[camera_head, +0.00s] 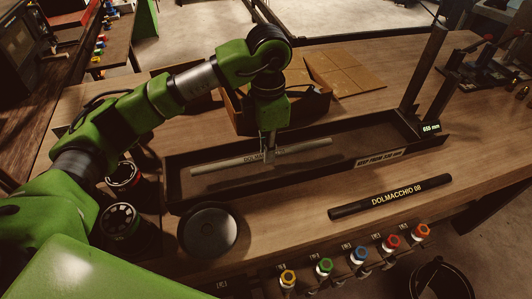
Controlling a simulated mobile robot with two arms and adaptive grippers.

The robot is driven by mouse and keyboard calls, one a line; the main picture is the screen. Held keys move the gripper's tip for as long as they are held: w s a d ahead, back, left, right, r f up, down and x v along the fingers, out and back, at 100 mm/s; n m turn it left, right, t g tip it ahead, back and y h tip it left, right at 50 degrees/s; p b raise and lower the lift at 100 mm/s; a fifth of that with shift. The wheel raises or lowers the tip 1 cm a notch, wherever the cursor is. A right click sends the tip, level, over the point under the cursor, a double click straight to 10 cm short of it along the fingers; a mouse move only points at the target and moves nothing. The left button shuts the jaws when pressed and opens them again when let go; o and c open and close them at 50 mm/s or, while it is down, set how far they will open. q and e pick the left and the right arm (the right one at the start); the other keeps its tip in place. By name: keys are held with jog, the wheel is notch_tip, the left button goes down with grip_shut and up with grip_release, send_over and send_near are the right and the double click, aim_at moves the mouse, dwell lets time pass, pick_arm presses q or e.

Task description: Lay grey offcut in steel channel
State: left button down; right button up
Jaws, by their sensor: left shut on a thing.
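The grey offcut (215,166) is a long, thin grey rod with dark lettering near its middle. My left gripper (268,153) points down and is shut on it near the middle. The steel channel (300,180) is a long, dark, shallow trough across the table with a label on its front wall. The offcut is over the channel's floor, between its long walls and roughly along its length. A shadow lies on the floor beside it; I cannot tell whether the offcut touches the floor. My right gripper is not in view.
A dark round dish (208,230) stands at front left. Coloured valves (358,256) line the front edge. An open cardboard box (318,92) is behind; a dark upright post (425,70) rises at the right end.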

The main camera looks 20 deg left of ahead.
aim_at(266, 167)
pick_arm(q)
jog(key=shift+w+a+f, duration=0.15)
jog(key=shift+f, duration=0.1)
jog(key=f+p, duration=0.2)
jog(key=f, duration=0.1)
jog(key=shift+w+a, duration=0.2)
jog(key=shift+f, duration=0.3)
jog(key=shift+f, duration=0.1)
jog(key=shift+f, duration=0.15)
jog(key=c, duration=2)
grip_release()
jog(key=shift+c, duration=0.2)
